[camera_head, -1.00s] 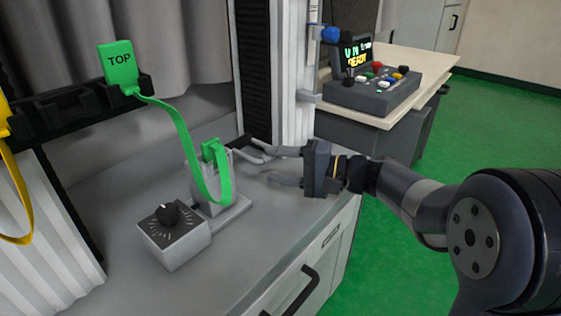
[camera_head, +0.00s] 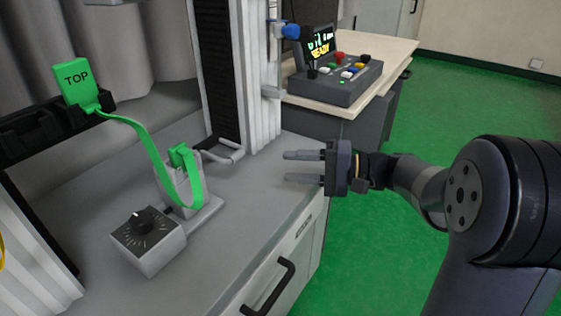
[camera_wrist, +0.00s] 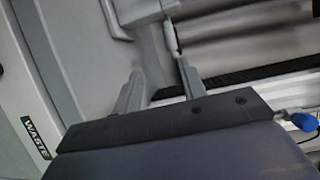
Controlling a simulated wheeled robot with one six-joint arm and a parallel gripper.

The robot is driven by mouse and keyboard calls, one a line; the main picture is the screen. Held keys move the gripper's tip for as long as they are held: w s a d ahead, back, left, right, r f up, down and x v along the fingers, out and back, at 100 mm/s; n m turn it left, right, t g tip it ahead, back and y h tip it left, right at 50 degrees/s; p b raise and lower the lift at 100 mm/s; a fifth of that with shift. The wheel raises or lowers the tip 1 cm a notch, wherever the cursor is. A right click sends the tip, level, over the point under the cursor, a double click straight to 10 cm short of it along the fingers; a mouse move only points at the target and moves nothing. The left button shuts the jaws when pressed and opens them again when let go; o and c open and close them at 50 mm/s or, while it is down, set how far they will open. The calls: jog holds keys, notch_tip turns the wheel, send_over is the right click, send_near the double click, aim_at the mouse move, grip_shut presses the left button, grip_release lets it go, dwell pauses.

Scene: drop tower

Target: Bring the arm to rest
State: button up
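My gripper (camera_head: 304,168) is at the end of my arm, over the right front edge of the grey bench in the head view. Its two fingers point left, parted with a clear gap and nothing between them. In the wrist view the two fingers (camera_wrist: 162,88) also stand apart. My arm reaches in from the right side of the head view.
The grey bench (camera_head: 245,200) carries a dial box (camera_head: 150,255) and a stand with a green strap (camera_head: 150,150) running to a green TOP tag (camera_head: 77,85). A control console (camera_head: 345,85) sits on a table behind. Green floor (camera_head: 360,270) lies open at right.

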jog(key=shift+d, duration=0.15)
jog(key=a+b, duration=0.2)
jog(key=a, duration=0.6)
jog(key=shift+w+f, duration=0.25)
jog(key=shift+w, duration=0.1)
jog(key=shift+s, duration=0.15)
